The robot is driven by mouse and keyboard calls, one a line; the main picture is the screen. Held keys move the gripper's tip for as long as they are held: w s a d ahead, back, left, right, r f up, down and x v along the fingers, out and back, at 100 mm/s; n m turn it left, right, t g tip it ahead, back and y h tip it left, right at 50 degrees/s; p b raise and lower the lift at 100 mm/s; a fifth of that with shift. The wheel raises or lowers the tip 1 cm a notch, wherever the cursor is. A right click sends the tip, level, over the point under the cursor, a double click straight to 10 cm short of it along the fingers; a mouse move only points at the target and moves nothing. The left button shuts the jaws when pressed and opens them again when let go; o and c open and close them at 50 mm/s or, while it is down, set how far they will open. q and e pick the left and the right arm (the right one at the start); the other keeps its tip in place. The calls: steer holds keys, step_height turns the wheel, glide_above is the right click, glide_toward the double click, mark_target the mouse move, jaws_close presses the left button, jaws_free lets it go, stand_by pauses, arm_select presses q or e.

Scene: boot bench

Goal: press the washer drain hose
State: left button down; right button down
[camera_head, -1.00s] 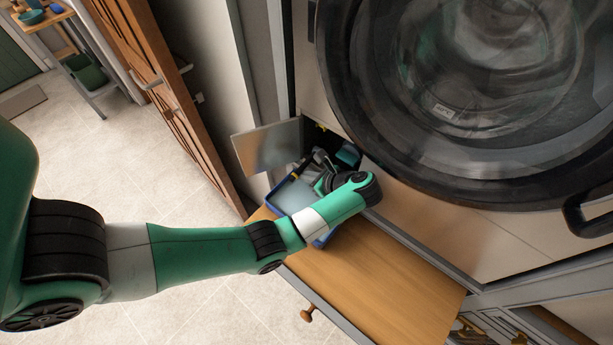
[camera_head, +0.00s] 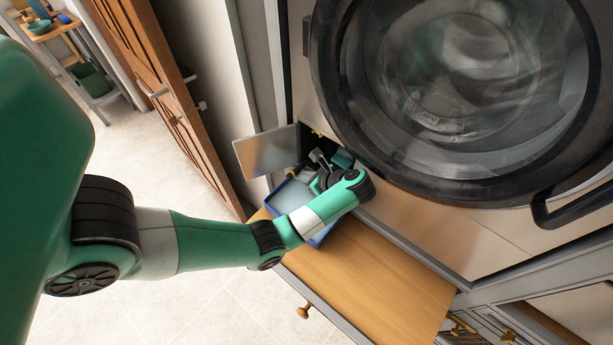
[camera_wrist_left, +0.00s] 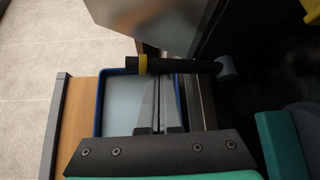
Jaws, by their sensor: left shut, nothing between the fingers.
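The washer drain hose (camera_wrist_left: 185,66) is a black tube with a yellow band near its left end and a grey fitting at its right end. In the left wrist view it lies across the tips of my left gripper (camera_wrist_left: 157,82). The fingers are shut together with nothing between them. The tips look close to or against the hose; contact cannot be told for sure. In the head view my left gripper (camera_head: 317,159) is at the low opening of the washer (camera_head: 430,216), and my wrist partly covers it. My right gripper is out of view.
A blue-rimmed tray (camera_head: 293,195) stands below the hose on a wooden pull-out board (camera_head: 365,278). An open flap (camera_head: 266,152) stands left of the opening. The large round door (camera_head: 455,198) is above my wrist. A wooden door (camera_head: 165,105) is at the left.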

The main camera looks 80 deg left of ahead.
arm_select(q)
steer(key=shift+r, duration=0.1)
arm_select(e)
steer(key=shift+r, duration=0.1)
arm_select(q)
steer(key=shift+r+p, duration=0.5)
steer(key=shift+r, duration=0.25)
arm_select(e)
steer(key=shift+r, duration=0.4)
